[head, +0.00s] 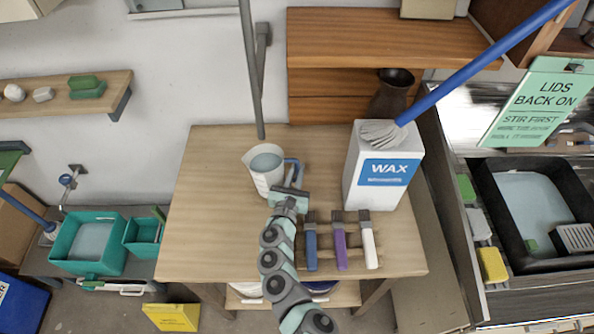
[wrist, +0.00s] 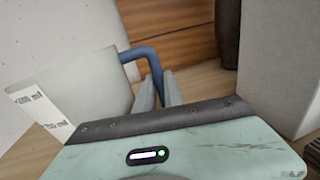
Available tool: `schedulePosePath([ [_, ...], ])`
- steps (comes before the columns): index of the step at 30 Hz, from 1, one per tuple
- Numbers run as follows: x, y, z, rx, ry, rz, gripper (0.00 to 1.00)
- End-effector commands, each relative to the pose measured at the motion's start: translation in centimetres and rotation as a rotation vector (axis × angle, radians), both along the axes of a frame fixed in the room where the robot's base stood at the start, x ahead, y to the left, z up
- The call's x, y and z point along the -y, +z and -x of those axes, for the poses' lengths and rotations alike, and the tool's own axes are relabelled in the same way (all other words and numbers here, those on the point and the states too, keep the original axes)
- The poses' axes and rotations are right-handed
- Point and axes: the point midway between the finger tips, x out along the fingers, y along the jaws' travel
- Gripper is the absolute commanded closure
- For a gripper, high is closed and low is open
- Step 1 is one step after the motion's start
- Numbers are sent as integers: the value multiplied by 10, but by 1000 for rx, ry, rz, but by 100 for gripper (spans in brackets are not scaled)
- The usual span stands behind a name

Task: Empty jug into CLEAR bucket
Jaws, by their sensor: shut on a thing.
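A white jug (head: 265,178) with grey-blue liquid (head: 265,161) in it is at the back middle of the wooden table. Its blue handle (head: 294,168) is on its right side. My gripper (head: 290,187) is shut on this handle. In the wrist view the fingers (wrist: 160,92) close on the handle (wrist: 142,53), with the jug (wrist: 82,88) at the left. The jug looks about upright; I cannot tell whether its base touches the table. Tops of buckets (head: 250,288) show on the shelf below the table front, mostly hidden. No bucket marked CLEAR can be read.
A white WAX container (head: 378,172) stands right of the jug, with a blue-handled brush (head: 470,72) across its top. Three brushes (head: 340,245) lie at the table's front right. A grey pole (head: 252,75) rises behind the jug. The table's left side (head: 205,215) is clear.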

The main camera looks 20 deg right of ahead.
Motion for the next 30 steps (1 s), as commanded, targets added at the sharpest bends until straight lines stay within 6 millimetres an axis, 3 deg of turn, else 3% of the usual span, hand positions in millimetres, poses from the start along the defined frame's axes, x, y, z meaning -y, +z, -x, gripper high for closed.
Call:
schedulePosePath([
  [14, -3, 7, 1, 4, 2, 1, 100],
  [30, -29, 8, 38, 5, 2, 0, 100],
])
